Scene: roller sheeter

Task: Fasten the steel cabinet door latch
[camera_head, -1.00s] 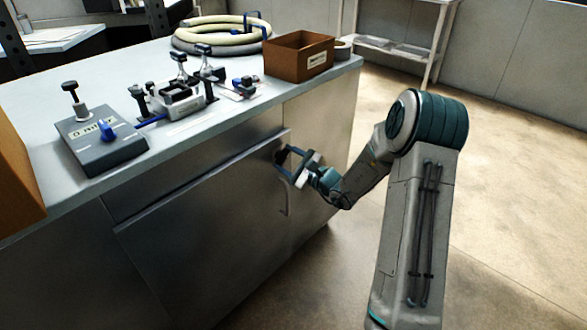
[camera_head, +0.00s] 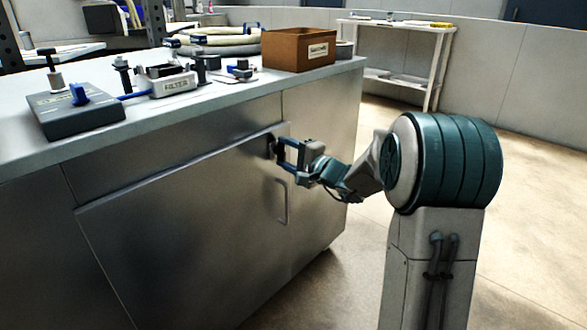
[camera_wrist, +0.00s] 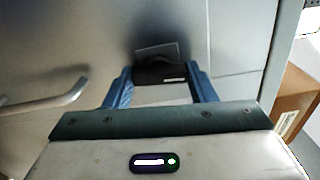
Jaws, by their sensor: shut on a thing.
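The steel cabinet door (camera_head: 190,225) is a large grey panel under the bench top, and it looks flush or nearly flush with the front. Its latch (camera_wrist: 160,74) is a small dark piece near the door's upper right edge, with a pale plate behind it in the wrist view. My gripper (camera_head: 281,148) reaches in from the right at the latch. In the wrist view its blue fingers stand either side of the latch and are shut on it. The fingers partly hide the latch in the head view.
A bar handle (camera_head: 283,201) sits on the door below the latch. On the bench top (camera_head: 215,100) are a brown box (camera_head: 298,50), a grey device (camera_head: 76,112), clamp fixtures and a coiled hose. Open floor lies to the right, with a white shelf table (camera_head: 395,60) behind.

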